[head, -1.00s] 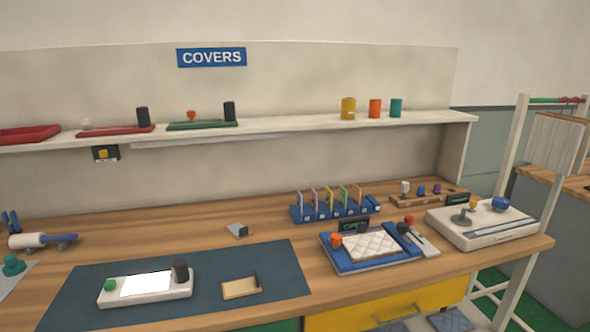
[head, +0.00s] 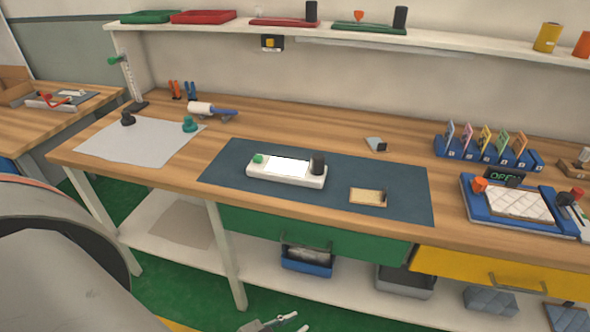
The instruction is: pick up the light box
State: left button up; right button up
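The light box (head: 286,174) is a white slab with a glowing white panel on top, a green knob at its left end and a black knob at its right end. It lies on the dark blue mat (head: 225,181) on the wooden bench, with nothing touching it from my side. My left gripper (head: 297,322) shows only in part at the bottom edge, low in front of the bench and well apart from the light box. Its two fingertips are apart with nothing between them. My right gripper is out of view.
A small tan block (head: 368,197) lies on the mat, right of the light box. A blue tray with a quilted pad (head: 517,206) sits further right. A white roller (head: 206,108) and grey sheet (head: 128,145) are at the left. The overhead shelf (head: 450,42) holds coloured trays.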

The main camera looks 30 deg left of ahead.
aim_at(312, 175)
jog(key=u, duration=1.25)
jog(key=i+j+z, duration=0.7)
jog(key=j, duration=0.2)
jog(key=k+l, duration=0.15)
jog(key=k, duration=0.35)
jog(key=i+j, duration=0.15)
jog(key=i, duration=0.35)
